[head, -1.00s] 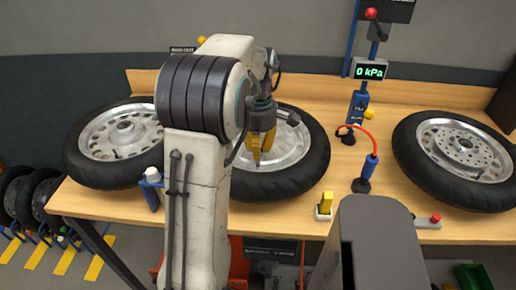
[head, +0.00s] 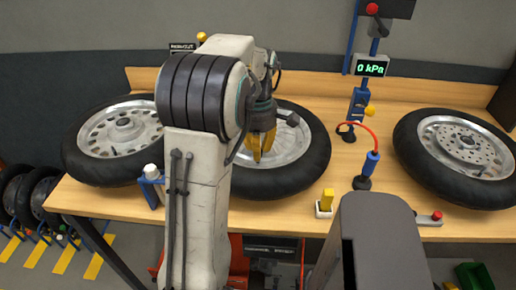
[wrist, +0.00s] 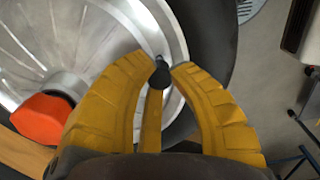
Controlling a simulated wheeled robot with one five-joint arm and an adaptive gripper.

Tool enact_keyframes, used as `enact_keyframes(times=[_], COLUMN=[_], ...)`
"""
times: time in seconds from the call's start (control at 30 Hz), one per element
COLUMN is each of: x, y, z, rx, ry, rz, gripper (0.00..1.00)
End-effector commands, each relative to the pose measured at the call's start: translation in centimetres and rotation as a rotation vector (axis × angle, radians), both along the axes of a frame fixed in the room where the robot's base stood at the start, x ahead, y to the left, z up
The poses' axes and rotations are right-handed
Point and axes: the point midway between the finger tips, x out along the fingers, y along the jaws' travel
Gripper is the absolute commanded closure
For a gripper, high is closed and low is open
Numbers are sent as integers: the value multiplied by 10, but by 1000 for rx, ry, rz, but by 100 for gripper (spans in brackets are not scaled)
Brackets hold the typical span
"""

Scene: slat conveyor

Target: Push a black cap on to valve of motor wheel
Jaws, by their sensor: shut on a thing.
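A spoked silver wheel with a black tire (head: 318,150) lies flat in the middle of the bench, partly hidden by my arm. My gripper (head: 257,160) is over the near side of its rim, fingers pointing down. In the wrist view my yellow gripper (wrist: 163,70) is shut on a small black cap (wrist: 160,78) between its fingertips. The cap is in front of the silver rim (wrist: 172,40), near the tire's inner edge. A small grey tip shows just beyond the cap; I cannot tell if it is the valve or if they touch.
Other wheels lie at left (head: 85,165) and right (head: 425,180). A blue stand with a red hose (head: 370,133), a yellow block (head: 327,198) and a 0 kPa gauge (head: 371,67) are right of the middle wheel. In the wrist view an orange-red knob (wrist: 45,118) is by the hub.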

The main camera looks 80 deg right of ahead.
Motion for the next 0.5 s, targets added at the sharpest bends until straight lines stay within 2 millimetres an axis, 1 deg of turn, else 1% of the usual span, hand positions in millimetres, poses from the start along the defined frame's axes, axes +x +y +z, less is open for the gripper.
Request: enact_keyframes(times=[0.2,0.23,0.5], x=[0,0,0], y=[0,0,0], z=[-4,-3,-3], rx=[0,0,0], ry=[0,0,0], rz=[0,0,0], gripper=[91,77,53])
